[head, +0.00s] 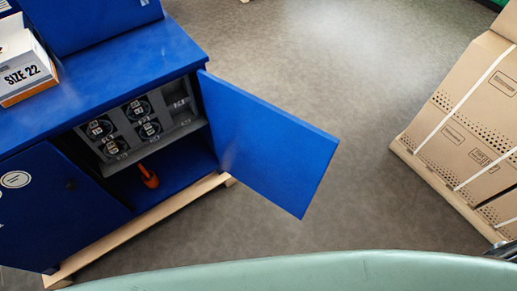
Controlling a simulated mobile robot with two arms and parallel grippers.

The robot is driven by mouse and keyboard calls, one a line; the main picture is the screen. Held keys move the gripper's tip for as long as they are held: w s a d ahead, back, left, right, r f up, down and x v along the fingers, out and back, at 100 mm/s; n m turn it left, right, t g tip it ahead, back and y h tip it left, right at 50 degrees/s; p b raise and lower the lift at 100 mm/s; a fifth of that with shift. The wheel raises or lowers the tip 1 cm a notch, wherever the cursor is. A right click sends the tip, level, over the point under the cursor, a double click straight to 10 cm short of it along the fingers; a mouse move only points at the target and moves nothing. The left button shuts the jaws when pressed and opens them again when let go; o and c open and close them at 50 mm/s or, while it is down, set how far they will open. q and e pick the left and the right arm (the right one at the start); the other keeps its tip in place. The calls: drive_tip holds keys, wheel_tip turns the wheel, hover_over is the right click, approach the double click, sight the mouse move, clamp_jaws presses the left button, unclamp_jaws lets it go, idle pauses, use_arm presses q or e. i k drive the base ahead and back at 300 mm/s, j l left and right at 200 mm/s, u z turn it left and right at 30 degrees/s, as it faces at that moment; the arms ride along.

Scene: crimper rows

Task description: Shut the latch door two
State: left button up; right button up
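The blue latch door (268,148) on the right side of the blue cabinet (130,70) stands wide open, swung out to the right over the floor. I cannot read a number on it. The cabinet's left door (62,195) looks shut and bears a round white label. My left gripper is not in view. A small dark piece (503,250) at the lower right edge may be part of my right gripper; too little shows to tell its state. Nothing is seen touching the open door.
Inside the cabinet are a grey rack (140,125) with several round items and an orange object (149,176). A SIZE 22 box (25,80) sits on top. Strapped cardboard (470,130) stands on a pallet at right. The floor (360,110) between is clear.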

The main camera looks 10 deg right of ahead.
sight(283, 157)
drive_tip(key=i+l+u, duration=0.15)
drive_tip(key=l+u, duration=0.25)
drive_tip(key=l, duration=0.3)
drive_tip(key=i+l+u, duration=0.1)
drive_tip(key=l+u, duration=0.3)
drive_tip(key=l, duration=0.25)
drive_tip(key=l+u, duration=0.45)
drive_tip(key=l, duration=0.25)
drive_tip(key=k, duration=0.05)
